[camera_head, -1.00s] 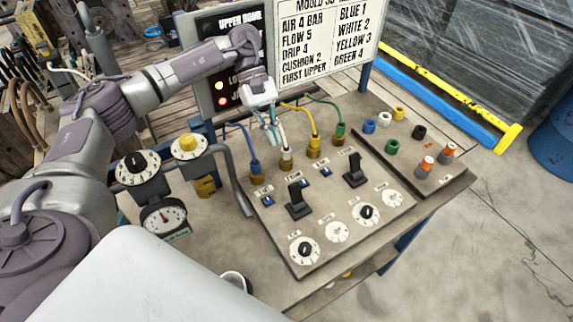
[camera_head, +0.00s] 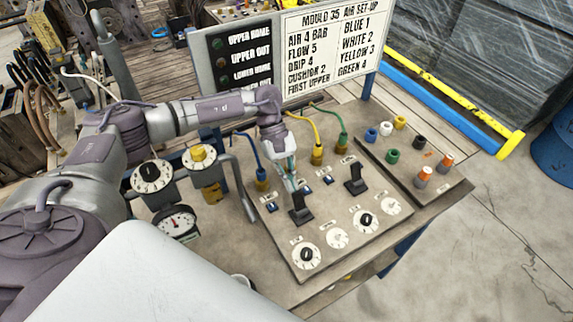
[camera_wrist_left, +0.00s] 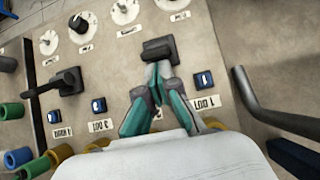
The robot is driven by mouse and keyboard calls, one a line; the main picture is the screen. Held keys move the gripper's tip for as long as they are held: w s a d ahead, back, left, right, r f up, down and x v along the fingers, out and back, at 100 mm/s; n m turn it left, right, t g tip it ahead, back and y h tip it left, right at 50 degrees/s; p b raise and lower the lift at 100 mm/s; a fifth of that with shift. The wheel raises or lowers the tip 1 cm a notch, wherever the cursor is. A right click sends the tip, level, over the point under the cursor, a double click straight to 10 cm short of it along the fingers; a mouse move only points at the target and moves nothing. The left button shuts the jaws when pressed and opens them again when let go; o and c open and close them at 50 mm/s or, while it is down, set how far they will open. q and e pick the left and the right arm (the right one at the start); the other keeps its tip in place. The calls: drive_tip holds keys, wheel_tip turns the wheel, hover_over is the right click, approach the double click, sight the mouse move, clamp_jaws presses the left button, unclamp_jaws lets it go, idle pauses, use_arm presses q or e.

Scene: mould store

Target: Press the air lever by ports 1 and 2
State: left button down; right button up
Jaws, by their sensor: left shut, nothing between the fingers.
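The black air lever (camera_head: 301,211) near the blue-hosed port (camera_head: 262,180) stands on the sloping panel (camera_head: 330,205), its handle up. My left gripper (camera_head: 292,186) is shut and empty, with its fingertips right at the upper part of that lever. In the left wrist view the closed fingertips (camera_wrist_left: 158,68) meet at the edge of the lever (camera_wrist_left: 158,47); I cannot tell whether they touch it. The white-hosed port is mostly hidden behind the gripper. A second black lever (camera_head: 356,182) stands upright to the right. My right gripper is not in view.
A grey bent pipe (camera_head: 241,180) rises left of the panel, close to my left arm. Yellow (camera_head: 317,152) and green (camera_head: 341,140) hose fittings stand behind. Dials (camera_head: 307,256) line the front. The set-up board (camera_head: 330,45) stands at the back.

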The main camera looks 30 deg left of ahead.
use_arm(q)
drive_tip(key=shift+s+f, duration=0.1)
drive_tip(key=shift+f, duration=0.05)
drive_tip(key=shift+d, duration=0.1)
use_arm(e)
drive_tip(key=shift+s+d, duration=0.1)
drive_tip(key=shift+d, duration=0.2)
